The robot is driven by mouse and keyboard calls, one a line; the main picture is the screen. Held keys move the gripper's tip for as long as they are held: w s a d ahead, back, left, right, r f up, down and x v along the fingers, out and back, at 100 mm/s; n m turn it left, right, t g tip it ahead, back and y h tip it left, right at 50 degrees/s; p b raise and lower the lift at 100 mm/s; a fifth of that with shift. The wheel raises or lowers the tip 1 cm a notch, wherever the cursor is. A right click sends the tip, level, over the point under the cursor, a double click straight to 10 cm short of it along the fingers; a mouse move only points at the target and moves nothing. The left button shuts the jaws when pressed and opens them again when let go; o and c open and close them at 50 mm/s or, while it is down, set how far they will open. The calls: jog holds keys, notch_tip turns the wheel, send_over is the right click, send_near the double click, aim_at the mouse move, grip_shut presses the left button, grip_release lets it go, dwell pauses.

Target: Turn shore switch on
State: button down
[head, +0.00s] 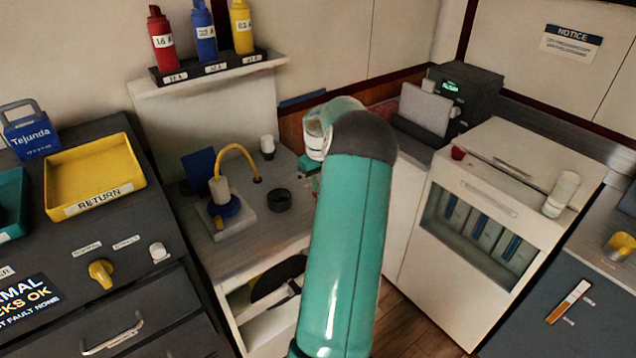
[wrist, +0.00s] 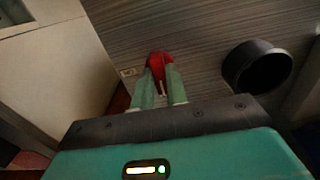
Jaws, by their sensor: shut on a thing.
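A small red knob (wrist: 159,58) sits on the grey wood-grain counter in the wrist view, with a small pale label (wrist: 128,72) beside it, too small to read. I take this knob to be the shore switch. My gripper (wrist: 160,82) has its two green fingers shut on the knob, one on each side. The fingers hide part of the knob, and its exact turn angle cannot be told. In the head view my arm covers most of the gripper and the knob.
A black round cup (wrist: 257,67) stands right of the knob; it also shows in the head view (head: 279,199). A yellow cable (head: 236,150) arches from a plug stand on the same counter. A yellow RETURN tray (head: 95,175) is at left. A white cabinet (head: 460,270) stands at right.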

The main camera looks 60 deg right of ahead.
jog(key=m, duration=0.4)
jog(key=shift+m, duration=0.3)
jog(key=m, duration=0.4)
jog(key=shift+w+r+m, duration=0.1)
jog(key=shift+m, duration=0.2)
jog(key=m, duration=0.4)
jog(key=shift+m, duration=2.2)
jog(key=c, duration=1.4)
grip_release()
